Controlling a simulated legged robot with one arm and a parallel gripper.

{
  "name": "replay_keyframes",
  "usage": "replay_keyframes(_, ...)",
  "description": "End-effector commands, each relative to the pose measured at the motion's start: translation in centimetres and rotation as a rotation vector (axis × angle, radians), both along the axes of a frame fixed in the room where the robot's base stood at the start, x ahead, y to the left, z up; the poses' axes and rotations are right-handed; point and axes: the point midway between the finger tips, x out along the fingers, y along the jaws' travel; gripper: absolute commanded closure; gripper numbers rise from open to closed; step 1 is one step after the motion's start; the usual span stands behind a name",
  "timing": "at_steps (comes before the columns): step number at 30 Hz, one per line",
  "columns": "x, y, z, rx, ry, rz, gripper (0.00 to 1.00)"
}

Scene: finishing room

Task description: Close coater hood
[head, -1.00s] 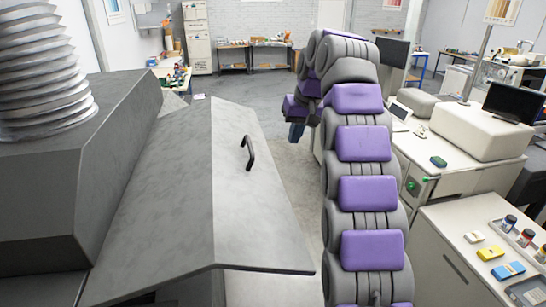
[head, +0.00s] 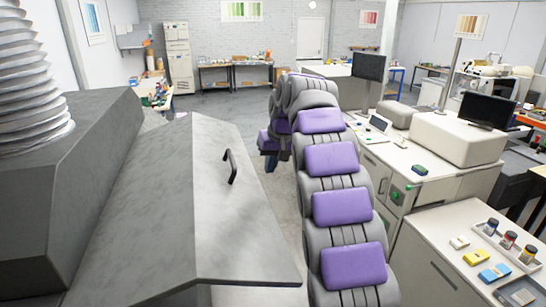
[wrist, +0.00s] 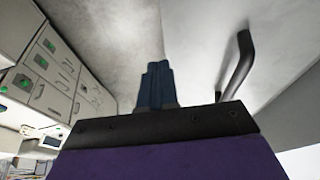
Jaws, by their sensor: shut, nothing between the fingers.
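The coater hood (head: 215,215) is a grey, bent metal cover filling the lower left of the head view. Its free edge overhangs at the near end, and how far it stands open is hard to tell. A black bar handle (head: 230,167) stands on its right-hand face. The handle (wrist: 238,68) also shows in the wrist view, on the pale hood face (wrist: 195,45). My gripper (wrist: 157,68) is shut and empty, left of the handle and apart from it in that picture.
A ribbed duct (head: 30,85) rises from the grey housing (head: 70,170) at left. White cabinets (head: 455,240) with small jars and coloured boxes stand at right, beyond my arm. Open floor (head: 225,108) lies toward the back wall.

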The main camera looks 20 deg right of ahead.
Motion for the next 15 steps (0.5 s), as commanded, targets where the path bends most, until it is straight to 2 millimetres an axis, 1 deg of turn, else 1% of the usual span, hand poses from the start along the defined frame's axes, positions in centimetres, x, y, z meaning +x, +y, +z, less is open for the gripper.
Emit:
replay_keyframes(4,0.3,0.2,-1.8,-0.001,0.003,-0.002,1.0)
replay_keyframes(15,0.5,1.5,-4.6,0.0,0.002,0.0,1.0)
